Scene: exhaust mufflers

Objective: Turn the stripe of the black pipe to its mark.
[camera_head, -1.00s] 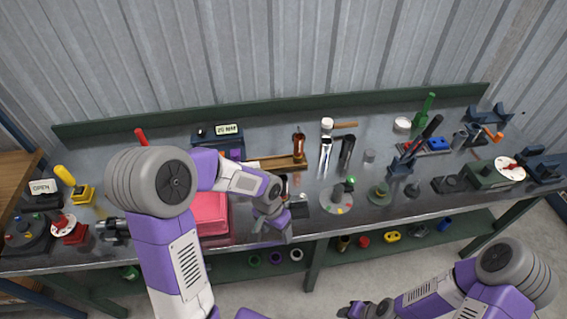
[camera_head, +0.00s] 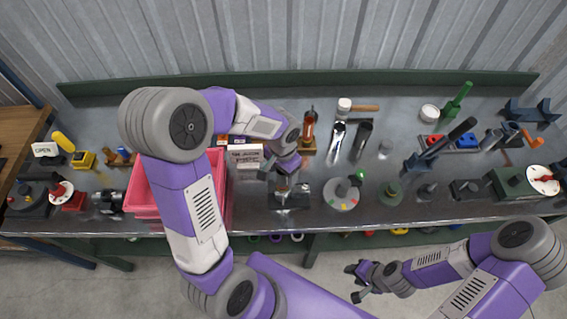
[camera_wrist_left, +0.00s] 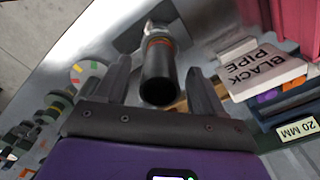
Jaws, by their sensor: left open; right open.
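The black pipe (camera_wrist_left: 158,78) stands in a metal holder (camera_head: 290,197) near the bench's front middle. In the left wrist view its dark open end faces the camera. An orange-red band (camera_wrist_left: 157,41) circles it farther down. My left gripper (camera_head: 284,172) is open, with one finger on each side of the pipe in the wrist view; I see no clear contact. In the head view my gripper hides much of the pipe. I cannot make out the stripe or its mark for certain. My right gripper (camera_head: 357,281) is open and empty, in front of the bench.
A white "BLACK PIPE" sign (camera_wrist_left: 265,72) and a box reading "20 MM" (camera_wrist_left: 297,130) stand beside the pipe. A red bin (camera_head: 222,190) is left of the holder. A round disc with coloured marks (camera_head: 341,197) is to its right. Several tools lie behind.

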